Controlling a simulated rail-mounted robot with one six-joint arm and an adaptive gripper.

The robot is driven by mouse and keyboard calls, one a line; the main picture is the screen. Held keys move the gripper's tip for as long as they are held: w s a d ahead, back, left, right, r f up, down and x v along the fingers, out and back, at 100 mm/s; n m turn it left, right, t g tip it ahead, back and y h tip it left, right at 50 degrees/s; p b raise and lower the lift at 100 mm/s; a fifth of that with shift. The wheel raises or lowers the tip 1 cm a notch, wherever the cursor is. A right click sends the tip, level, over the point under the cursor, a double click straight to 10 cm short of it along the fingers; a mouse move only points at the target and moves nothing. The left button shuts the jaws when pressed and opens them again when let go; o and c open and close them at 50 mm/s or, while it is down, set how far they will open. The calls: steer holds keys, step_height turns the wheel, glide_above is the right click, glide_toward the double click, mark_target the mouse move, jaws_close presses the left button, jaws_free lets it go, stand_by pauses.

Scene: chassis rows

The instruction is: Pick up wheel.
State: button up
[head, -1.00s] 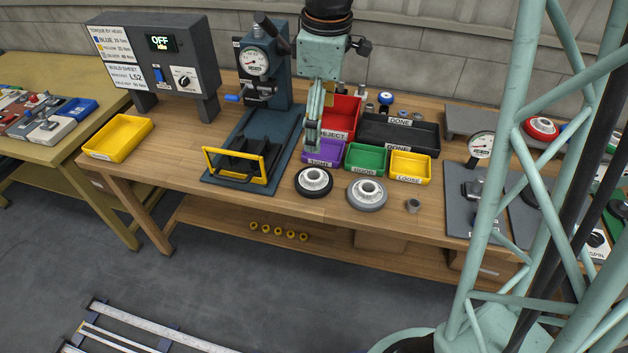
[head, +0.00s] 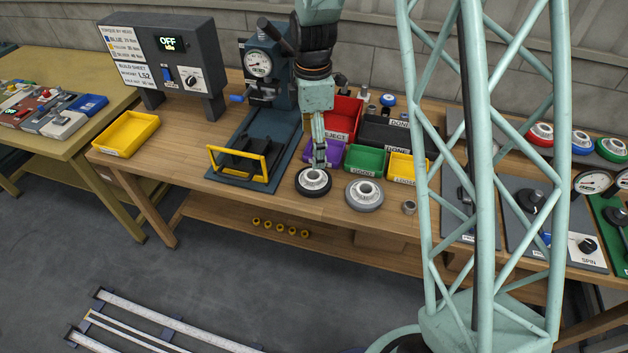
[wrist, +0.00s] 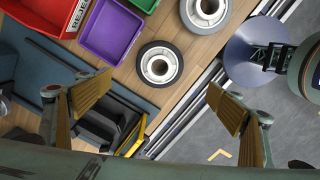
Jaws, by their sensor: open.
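A wheel with a black tyre and pale hub (head: 313,181) lies flat on the bench in front of the purple bin. It also shows in the wrist view (wrist: 159,64). A second wheel, all grey (head: 364,194), lies to its right and is partly cut off at the top of the wrist view (wrist: 206,10). My gripper (head: 319,162) is above and just behind the black-tyred wheel. In the wrist view its two yellow-padded fingers (wrist: 158,100) are wide apart with nothing between them. The exact height above the wheel is hard to tell.
Purple (head: 330,152), green (head: 364,160) and yellow (head: 401,167) bins stand behind the wheels, with a red bin (head: 342,118) further back. A press with a yellow guard (head: 238,163) is to the left. A small grey ring (head: 409,207) lies right of the grey wheel.

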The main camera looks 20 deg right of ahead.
steer(key=shift+w+f, duration=0.2)
steer(key=shift+f, duration=0.35)
steer(key=shift+f, duration=0.1)
glide_above(313, 178)
steer(key=s, duration=0.2)
steer(key=shift+a+f+b, duration=0.15)
steer(key=shift+f+b, duration=0.1)
steer(key=shift+f, duration=1.85)
steer(key=shift+a+f+b, duration=0.15)
steer(key=shift+f+b, duration=0.05)
steer(key=shift+f, duration=1.9)
steer(key=shift+f, duration=0.1)
steer(key=shift+f+b, duration=0.4)
steer(key=shift+f, duration=2.1)
steer(key=c, duration=1.1)
